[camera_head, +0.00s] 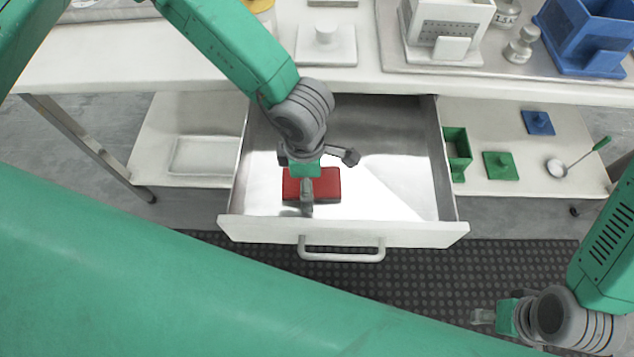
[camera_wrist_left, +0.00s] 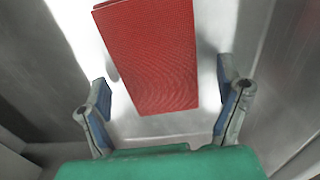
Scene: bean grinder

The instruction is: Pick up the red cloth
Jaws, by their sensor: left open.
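The red cloth (camera_head: 292,189) is a folded rectangular block on the floor of the open drawer (camera_head: 400,190), left of its middle. My left gripper (camera_head: 328,177) reaches down into the drawer above the cloth and covers part of it. In the left wrist view the cloth (camera_wrist_left: 150,50) lies ahead, with its near end between the spread fingers of my left gripper (camera_wrist_left: 165,98). There are gaps on both sides, and nothing is held. My right gripper (camera_head: 490,316) is at the lower right, away from the drawer, and its finger opening is unclear.
Drawer walls and the front with its handle (camera_head: 340,255) surround the cloth. The white counter (camera_head: 130,60) overhangs the back. A white grinder (camera_head: 446,28) and a blue container (camera_head: 590,35) stand on top. Green items (camera_head: 500,165) lie on the lower shelf at right.

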